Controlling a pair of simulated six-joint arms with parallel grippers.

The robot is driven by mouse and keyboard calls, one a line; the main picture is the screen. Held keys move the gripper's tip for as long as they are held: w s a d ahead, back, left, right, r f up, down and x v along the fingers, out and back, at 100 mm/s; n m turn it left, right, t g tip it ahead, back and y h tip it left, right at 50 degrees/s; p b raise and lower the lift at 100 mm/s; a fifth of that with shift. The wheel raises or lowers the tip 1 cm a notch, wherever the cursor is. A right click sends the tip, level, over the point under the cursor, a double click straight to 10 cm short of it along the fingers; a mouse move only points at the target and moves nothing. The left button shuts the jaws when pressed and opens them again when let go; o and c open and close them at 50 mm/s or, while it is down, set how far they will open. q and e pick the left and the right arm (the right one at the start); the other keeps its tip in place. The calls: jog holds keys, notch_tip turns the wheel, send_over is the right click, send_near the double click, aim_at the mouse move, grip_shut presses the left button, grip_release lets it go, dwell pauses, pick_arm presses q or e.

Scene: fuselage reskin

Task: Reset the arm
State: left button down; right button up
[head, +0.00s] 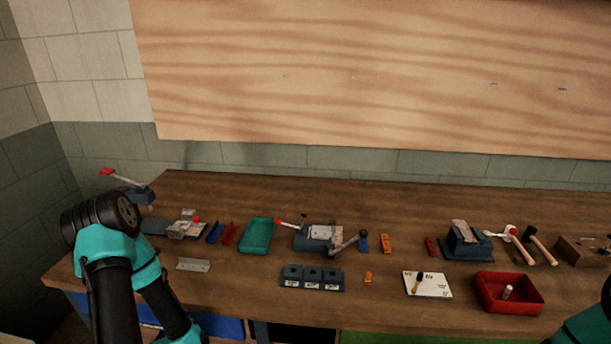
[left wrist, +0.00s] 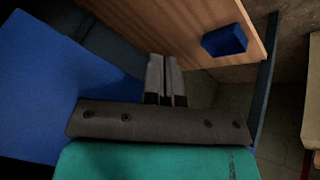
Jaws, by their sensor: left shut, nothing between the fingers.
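My left arm stands at the left end of the workbench (head: 215,288) in the head view, bent with its dark joint up; its fingers are hidden there. In the left wrist view my left gripper (left wrist: 165,72) has its two grey fingers together, with nothing between them. The fingers are apart from any bench object. Only a teal piece of my right arm shows at the lower right corner of the head view; its gripper is out of the picture.
A toggle clamp with a red tip (head: 107,172), a teal tray (head: 258,235), a dark three-part block (head: 312,278), a white card (head: 428,285) and a red bin (head: 510,305) lie on the bench. A blue panel (left wrist: 50,80) and a small blue block (left wrist: 225,41) show in the wrist view.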

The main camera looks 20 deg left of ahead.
pick_arm(q)
jog(key=w+d+m+g+h, duration=0.2)
jog(key=d+m+g+h, duration=0.2)
jog(key=d, duration=2.3)
jog(key=m+g, duration=0.1)
jog(key=m, duration=0.2)
jog(key=shift+w+d+r+g+h, duration=0.2)
jog(key=shift+r+g+h, duration=0.1)
jog(key=shift+r+h, duration=0.1)
